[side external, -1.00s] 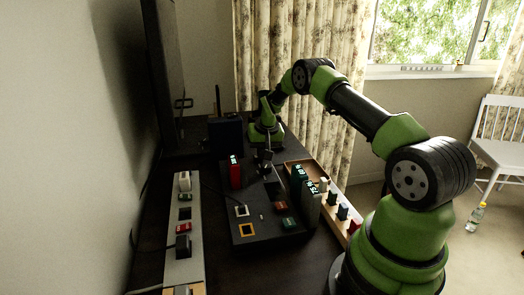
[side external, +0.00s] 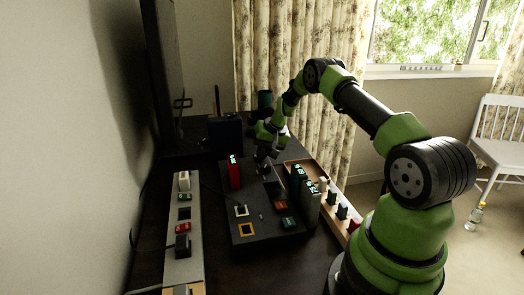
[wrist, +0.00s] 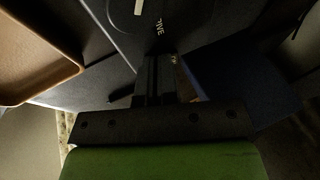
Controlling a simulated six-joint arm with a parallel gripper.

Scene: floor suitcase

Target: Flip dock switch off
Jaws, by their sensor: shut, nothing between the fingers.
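The dark dock (side external: 250,232) lies on the desk, with sockets and small coloured parts on its top. My gripper (side external: 262,165) is over the dock's far end, shut and empty, tilted. In the wrist view its closed fingers (wrist: 157,62) point at a dark surface with pale lettering (wrist: 161,27). Whether the fingertips touch it is unclear.
A red upright block (side external: 234,173) stands at the dock's far left. Dark green upright blocks (side external: 305,195) and a wooden tray (side external: 345,232) are on the right. A grey power strip (side external: 174,250) lies left. A dark blue box (side external: 225,135) stands behind.

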